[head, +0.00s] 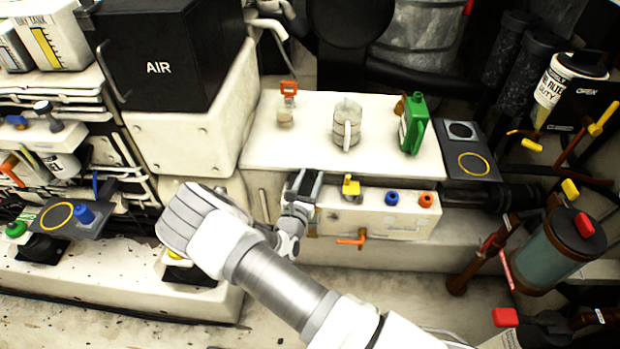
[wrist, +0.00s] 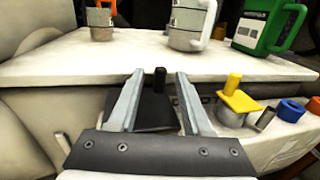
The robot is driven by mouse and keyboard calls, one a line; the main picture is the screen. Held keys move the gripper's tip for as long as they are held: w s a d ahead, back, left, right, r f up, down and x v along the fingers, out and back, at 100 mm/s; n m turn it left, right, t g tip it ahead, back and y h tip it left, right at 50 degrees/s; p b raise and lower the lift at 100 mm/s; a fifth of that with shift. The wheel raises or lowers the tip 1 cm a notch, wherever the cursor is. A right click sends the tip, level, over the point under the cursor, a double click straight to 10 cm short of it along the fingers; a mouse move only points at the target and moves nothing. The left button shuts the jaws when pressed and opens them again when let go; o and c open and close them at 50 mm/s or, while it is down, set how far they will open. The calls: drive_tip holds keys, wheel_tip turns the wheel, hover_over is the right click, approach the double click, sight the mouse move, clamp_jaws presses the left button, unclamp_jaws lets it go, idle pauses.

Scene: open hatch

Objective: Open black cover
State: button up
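A black cover (wrist: 155,110) with a small upright black knob shows between my fingers in the wrist view. It sits at the left end of a pale block, left of the yellow cap (wrist: 236,95). My gripper (wrist: 159,78) is open, with one finger on each side of the knob and a gap on both sides. I cannot tell whether the fingers are level with the cover or above it. In the head view my gripper (head: 304,186) is at the block's left end and hides most of the cover there.
A white shelf (head: 270,150) stands just behind, bearing an orange-topped jar (head: 287,100), a clear jug (head: 346,125) and a green bottle (head: 413,125). Blue (head: 391,198) and orange (head: 426,200) caps lie right of the yellow one. An orange valve handle (head: 352,240) sticks out below. A large black AIR box (head: 158,68) stands left.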

clamp_jaws()
idle(1.3)
